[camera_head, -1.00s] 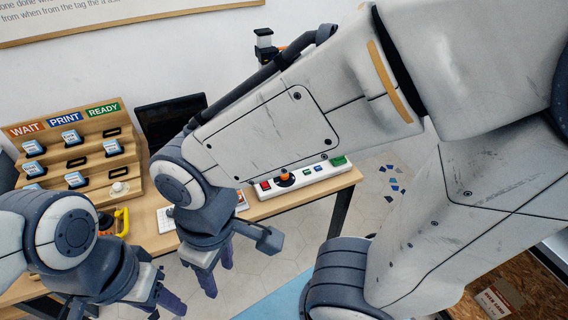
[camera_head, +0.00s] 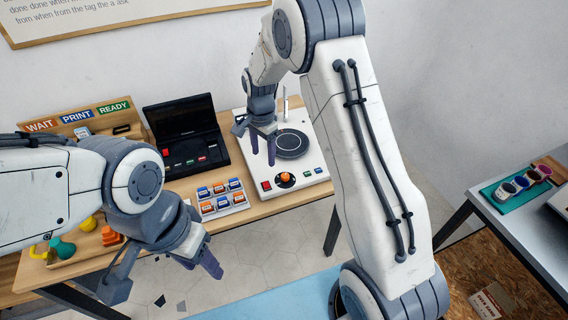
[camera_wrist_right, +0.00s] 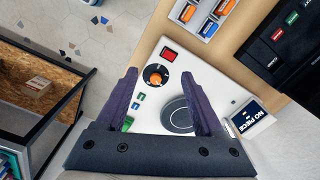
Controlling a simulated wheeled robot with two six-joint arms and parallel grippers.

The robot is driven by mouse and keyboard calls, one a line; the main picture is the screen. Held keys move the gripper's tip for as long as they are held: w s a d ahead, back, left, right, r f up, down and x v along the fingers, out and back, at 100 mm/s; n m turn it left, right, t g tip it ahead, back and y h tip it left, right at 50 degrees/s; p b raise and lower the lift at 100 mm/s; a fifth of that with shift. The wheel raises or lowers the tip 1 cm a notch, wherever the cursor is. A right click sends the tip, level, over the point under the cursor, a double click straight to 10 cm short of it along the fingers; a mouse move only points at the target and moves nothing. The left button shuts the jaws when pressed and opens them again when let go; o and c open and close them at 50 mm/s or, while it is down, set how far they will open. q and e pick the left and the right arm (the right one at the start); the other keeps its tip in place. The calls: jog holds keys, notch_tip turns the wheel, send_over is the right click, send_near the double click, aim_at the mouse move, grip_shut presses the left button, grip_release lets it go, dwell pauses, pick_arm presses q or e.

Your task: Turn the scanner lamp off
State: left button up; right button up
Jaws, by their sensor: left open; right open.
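A white device (camera_head: 308,158) with a round dark plate (camera_head: 291,144) stands on the wooden table. Its front has a red switch (camera_head: 266,185), an orange knob (camera_head: 286,178) on a black dial and small green buttons (camera_head: 313,173). A black device (camera_head: 188,140) with a raised lid and coloured buttons stands to its left; I cannot tell which one carries the scanner lamp. My right gripper (camera_head: 263,145) is open and empty above the white device; the switch (camera_wrist_right: 169,54) and knob (camera_wrist_right: 156,78) show between and beyond its fingers in the wrist view. My left gripper (camera_head: 199,262) is open, in front of the table.
A tray of orange and blue blocks (camera_head: 222,200) sits left of the white device. A sorting rack (camera_head: 118,120) and a tray with coloured pieces (camera_head: 70,258) are at the left. A "NO PIECE" sign (camera_wrist_right: 250,118) stands by the white device. A grey table (camera_head: 530,222) is at the right.

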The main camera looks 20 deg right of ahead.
aim_at(285, 175)
jog(key=w+d+f+m+p, duration=0.1)
jog(key=w+d+f+m, duration=0.4)
jog(key=d, duration=0.3)
jog(key=f+p, duration=0.1)
jog(key=f, duration=0.7)
jog(key=f+p, duration=0.1)
jog(key=f, duration=0.2)
jog(key=shift+s+f+p, duration=0.35)
jog(key=shift+s+f, duration=0.05)
grip_shut()
